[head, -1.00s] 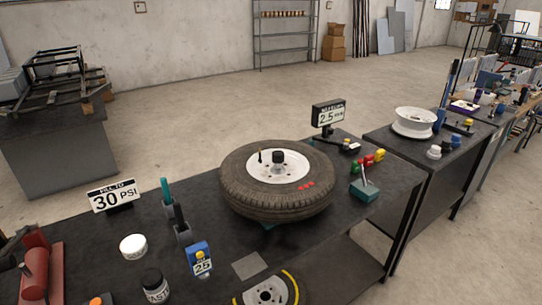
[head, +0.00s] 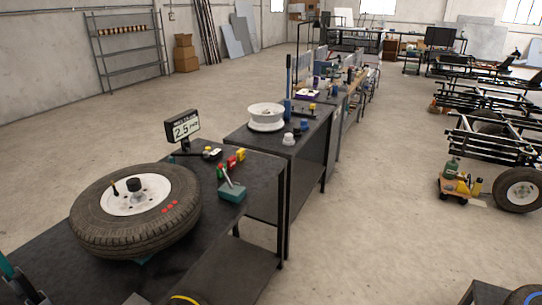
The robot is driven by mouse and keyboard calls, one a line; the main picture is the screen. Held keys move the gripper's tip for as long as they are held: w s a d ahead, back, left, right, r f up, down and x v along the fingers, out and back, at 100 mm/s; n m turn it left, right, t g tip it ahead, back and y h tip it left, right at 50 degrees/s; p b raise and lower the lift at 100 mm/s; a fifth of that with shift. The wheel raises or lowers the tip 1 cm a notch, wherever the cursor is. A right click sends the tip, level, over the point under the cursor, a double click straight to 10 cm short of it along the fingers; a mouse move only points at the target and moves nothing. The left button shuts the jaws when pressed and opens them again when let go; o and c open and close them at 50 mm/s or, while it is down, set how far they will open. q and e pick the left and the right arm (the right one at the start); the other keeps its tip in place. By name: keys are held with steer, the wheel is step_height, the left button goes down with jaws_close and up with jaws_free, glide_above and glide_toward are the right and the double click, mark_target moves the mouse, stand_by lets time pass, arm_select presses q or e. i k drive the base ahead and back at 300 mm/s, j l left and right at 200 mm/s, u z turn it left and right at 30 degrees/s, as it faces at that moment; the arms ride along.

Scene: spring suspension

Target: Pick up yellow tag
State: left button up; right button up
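A small yellow piece (head: 240,154), which looks like the yellow tag, stands on the near black workbench (head: 262,178) in the head view. It is in a short row with a red piece (head: 231,162) and a green piece (head: 220,172), behind a teal box with a lever (head: 231,191). The pieces are too small to make out their exact shape.
A tyre on a white rim (head: 135,225) lies flat on the bench left of the tags. A sign reading 2.5 (head: 183,127) stands behind. A second bench with a white rim (head: 266,118) lies beyond. Open floor (head: 370,200) is to the right.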

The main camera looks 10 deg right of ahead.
mark_target(241, 155)
steer(key=i+l+u, duration=0.4)
steer(key=i+l, duration=0.55)
